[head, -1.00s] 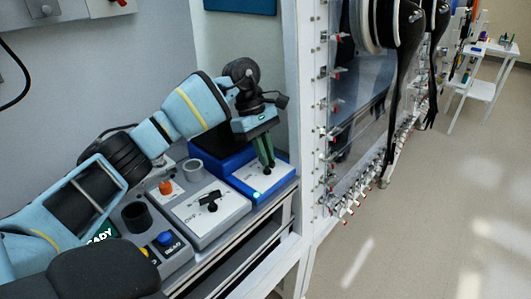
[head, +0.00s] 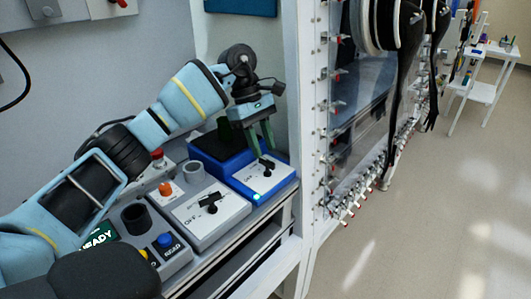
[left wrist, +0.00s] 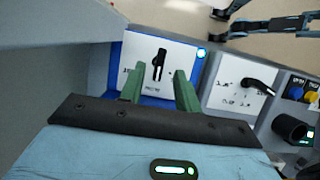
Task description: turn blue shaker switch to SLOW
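The blue shaker (head: 228,170) stands on the bench against the glovebox frame, with a white front panel and a lit indicator. Its black switch (head: 267,167) sits on that panel. In the left wrist view the switch (left wrist: 158,66) shows upright on the white panel (left wrist: 180,50); its labels are too small to read for sure. My left gripper (head: 263,150) is open and empty just above the switch. In the left wrist view its green fingers (left wrist: 159,72) stand apart, one on each side of the switch's lower end. My right gripper is not in view.
A grey box with a similar black switch (head: 209,202) stands next to the shaker. Nearer are a black holder (head: 137,218), an orange knob (head: 166,189) and a blue button (head: 165,240). The white frame post (head: 296,110) rises close to the right of my gripper.

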